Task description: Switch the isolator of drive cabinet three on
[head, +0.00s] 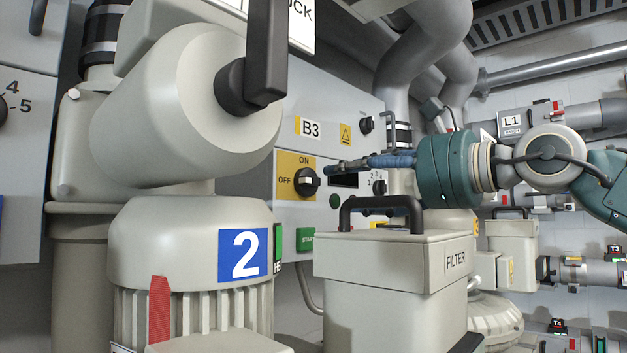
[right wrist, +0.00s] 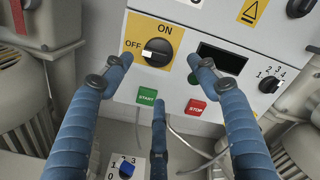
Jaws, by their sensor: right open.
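The drive cabinet labelled B3 (head: 262,100) has a light grey front. Its isolator (head: 306,182) is a black rotary knob on a yellow plate marked ON at the top and OFF at the left. In the right wrist view the isolator knob (right wrist: 157,52) shows its white mark on the left, beside OFF. My right gripper (head: 335,168) comes in from the right, just in front of the cabinet. In the wrist view its blue fingers (right wrist: 160,75) are spread and empty, with the knob between and beyond the upper two tips. Contact with the knob is not seen. My left gripper is not in view.
Below the isolator are a green START button (right wrist: 147,97) and a red STOP button (right wrist: 195,106). A numbered selector (right wrist: 269,84) sits to the right. A box marked FILTER (head: 395,262) with a black handle stands in front. Blower 2 (head: 190,240) blocks the left.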

